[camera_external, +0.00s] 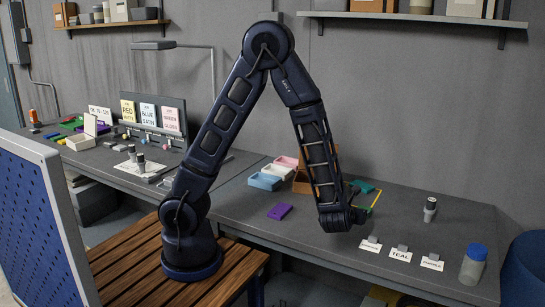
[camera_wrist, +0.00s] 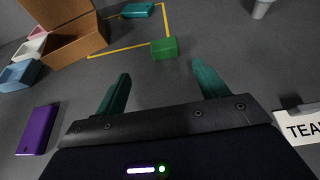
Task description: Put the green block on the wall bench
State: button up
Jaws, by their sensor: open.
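A small green block (camera_wrist: 164,48) lies on a grey bench top (camera_external: 455,200) at the edge of a yellow outline, just ahead of my fingertips in the wrist view. In the external view my arm seems to hide it. My gripper (camera_wrist: 161,69) is open and empty, its two teal fingers pointing towards the block without touching it. The gripper (camera_external: 343,218) hangs low over the bench in the external view. A second grey bench (camera_external: 118,165) stands along the wall at the left; I cannot tell which one is called the wall bench.
A teal block (camera_wrist: 138,10) lies beyond the green one. A purple block (camera_external: 280,211), an open brown box (camera_wrist: 75,47) and pink, white and blue trays are to the left. Labels (camera_external: 400,253), a bottle (camera_external: 473,265) and a small cylinder (camera_external: 430,209) are at the right.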

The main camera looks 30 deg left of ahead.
jog(key=w+a+r+n+g+y, duration=0.1)
jog(key=a+r+n+g+y, duration=0.1)
jog(key=a+r+n, duration=0.6)
jog(key=w+a+r+n+g+y, duration=0.1)
jog(key=w+a+n+g+y, duration=0.2)
jog(key=a, duration=0.9)
jog(key=a+r+n+g+y, duration=0.2)
jog(key=a+r+n, duration=0.4)
jog(key=a, duration=0.4)
jog(key=s+a+r+n+g+h, duration=0.1)
jog(key=s+a+r+n+h, duration=0.2)
jog(key=s+a+n, duration=0.3)
jog(key=s+a+r+n+g+h, duration=0.1)
jog(key=s+a+r+n+h, duration=0.3)
jog(key=s+n, duration=0.4)
jog(key=a+r+n, duration=0.1)
jog(key=a+n, duration=0.1)
jog(key=n, duration=0.2)
jog(key=shift+s+r, duration=0.3)
jog(key=shift+r, duration=0.05)
jog(key=shift+s+r+n, duration=0.15)
jog(key=shift+n, duration=0.25)
jog(key=c, duration=0.3)
